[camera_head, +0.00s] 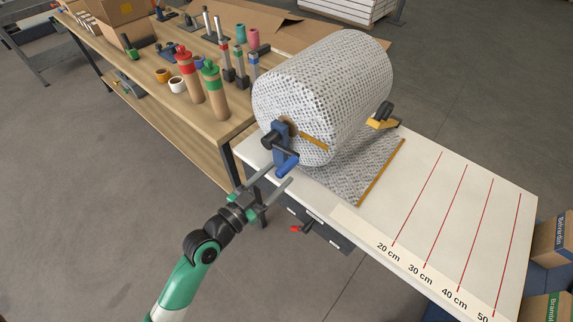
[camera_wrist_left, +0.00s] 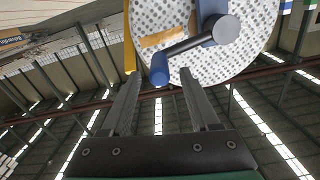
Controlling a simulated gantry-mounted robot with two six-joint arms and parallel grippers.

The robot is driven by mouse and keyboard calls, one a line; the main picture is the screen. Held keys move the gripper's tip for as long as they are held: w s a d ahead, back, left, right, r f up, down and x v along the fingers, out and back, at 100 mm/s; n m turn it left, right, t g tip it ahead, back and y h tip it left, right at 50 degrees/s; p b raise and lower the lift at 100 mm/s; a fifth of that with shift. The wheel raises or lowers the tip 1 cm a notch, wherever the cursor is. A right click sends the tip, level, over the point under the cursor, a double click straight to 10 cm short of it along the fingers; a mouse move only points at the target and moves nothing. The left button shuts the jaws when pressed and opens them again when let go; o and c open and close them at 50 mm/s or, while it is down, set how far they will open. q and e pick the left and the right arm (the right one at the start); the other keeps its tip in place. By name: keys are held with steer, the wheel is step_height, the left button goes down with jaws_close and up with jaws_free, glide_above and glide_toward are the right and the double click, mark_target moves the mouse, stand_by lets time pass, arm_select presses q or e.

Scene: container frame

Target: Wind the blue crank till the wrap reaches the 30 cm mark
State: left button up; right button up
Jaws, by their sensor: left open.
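A large roll of grey patterned wrap (camera_head: 325,90) sits on the white table. A flat sheet of the wrap (camera_head: 355,170) runs out from under it, and its orange front edge (camera_head: 380,173) lies left of the 20 cm line (camera_head: 418,198). The 30 cm line (camera_head: 445,215) is farther right. The blue crank (camera_head: 284,150) is on the roll's near end, with its blue handle (camera_head: 288,164) low. My left gripper (camera_head: 281,176) is open, its fingers close to the handle. In the left wrist view the handle (camera_wrist_left: 159,69) shows just beyond the fingertips (camera_wrist_left: 160,75), between them. My right gripper is not in view.
A wooden bench (camera_head: 215,125) at the back left holds bottles, cups and tools. A yellow and black device (camera_head: 382,117) stands beside the roll. Cardboard boxes (camera_head: 553,238) stand at the far right. The table right of the wrap is clear.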

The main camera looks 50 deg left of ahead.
mark_target(296, 158)
arm_select(q)
steer(key=w, duration=0.4)
steer(key=shift+w+a, duration=0.2)
steer(key=shift+a, duration=0.05)
jaws_close()
stand_by(1.1)
